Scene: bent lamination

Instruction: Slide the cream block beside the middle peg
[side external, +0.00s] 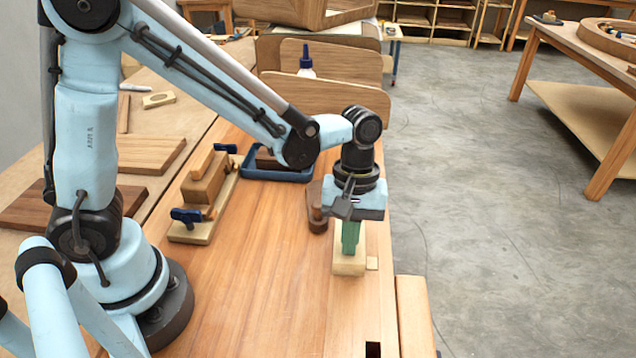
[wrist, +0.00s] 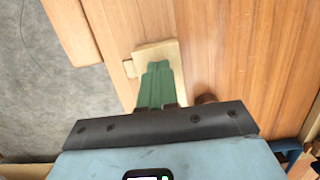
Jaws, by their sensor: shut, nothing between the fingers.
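The cream block (side external: 347,267) lies flat on the bench near its right edge. It also shows in the wrist view (wrist: 170,50), partly covered by my fingers. My gripper (side external: 350,250) points down over the block, its green fingers (wrist: 158,70) shut together with nothing between them. I cannot tell whether the fingertips touch the block.
A dark brown rounded wooden piece (side external: 317,225) stands just behind and left of the block. A clamped wooden jig (side external: 203,195) and a blue tray (side external: 275,175) lie farther left. A dark square hole (side external: 373,349) is at the front. The bench's front middle is clear.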

